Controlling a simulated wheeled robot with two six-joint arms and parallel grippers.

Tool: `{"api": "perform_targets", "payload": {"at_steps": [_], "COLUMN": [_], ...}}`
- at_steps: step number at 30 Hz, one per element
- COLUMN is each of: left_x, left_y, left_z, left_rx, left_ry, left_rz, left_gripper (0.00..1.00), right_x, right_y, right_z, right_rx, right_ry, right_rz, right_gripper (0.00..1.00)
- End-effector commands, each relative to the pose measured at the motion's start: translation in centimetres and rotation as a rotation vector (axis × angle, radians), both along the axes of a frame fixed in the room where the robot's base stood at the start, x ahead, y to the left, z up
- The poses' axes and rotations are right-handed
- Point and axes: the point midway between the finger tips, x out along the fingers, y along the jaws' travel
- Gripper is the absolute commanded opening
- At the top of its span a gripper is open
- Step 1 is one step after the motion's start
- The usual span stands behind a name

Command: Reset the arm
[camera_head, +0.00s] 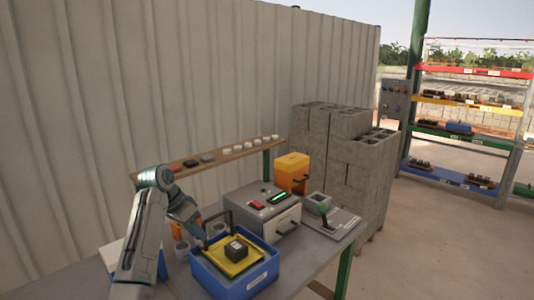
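My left arm comes in from the lower left and bends over the table. Its gripper (204,238) points down at the left rim of the blue bin (236,289). The fingertips are small and partly hidden, so I cannot tell whether they are open or touching anything. My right gripper is not in view.
A grey machine (262,211) with a green display stands behind the bin. An orange box (291,172) and a scale-like device (326,216) are to its right. A shelf (215,160) holds small items. Concrete blocks (345,160) are stacked behind.

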Motion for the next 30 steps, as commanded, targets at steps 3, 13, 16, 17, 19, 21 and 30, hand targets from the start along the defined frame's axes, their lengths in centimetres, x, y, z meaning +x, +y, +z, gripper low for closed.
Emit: {"api": "perform_targets", "payload": {"at_steps": [3,13,16,17,19,21,30], "left_x": [-1.1,-6.8,-10.2,-11.3,-14.0,-16.9,-29.7], "left_y": [0.3,1.7,2.3,2.5,3.0,3.4,5.0], "left_z": [-2.5,-11.7,-15.4,-16.4,-18.6,-20.6,-25.2], "left_rx": [0.012,0.065,0.091,0.1,0.119,0.138,0.212], "left_ry": [0.005,0.02,0.022,0.021,0.02,0.02,0.0], "left_rz": [0.029,0.158,0.219,0.236,0.277,0.316,0.464], "left_gripper": [0.34,0.34,0.34,0.34,0.34,0.34,0.34], "right_x": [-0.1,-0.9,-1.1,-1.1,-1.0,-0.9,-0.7], "right_y": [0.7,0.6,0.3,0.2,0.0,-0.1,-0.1], "right_z": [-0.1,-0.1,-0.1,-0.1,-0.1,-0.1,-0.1], "right_rx": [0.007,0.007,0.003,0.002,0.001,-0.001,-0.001], "right_ry": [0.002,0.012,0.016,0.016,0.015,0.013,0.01], "right_rz": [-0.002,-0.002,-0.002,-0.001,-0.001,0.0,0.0], "right_gripper": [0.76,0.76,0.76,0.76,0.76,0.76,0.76]}}
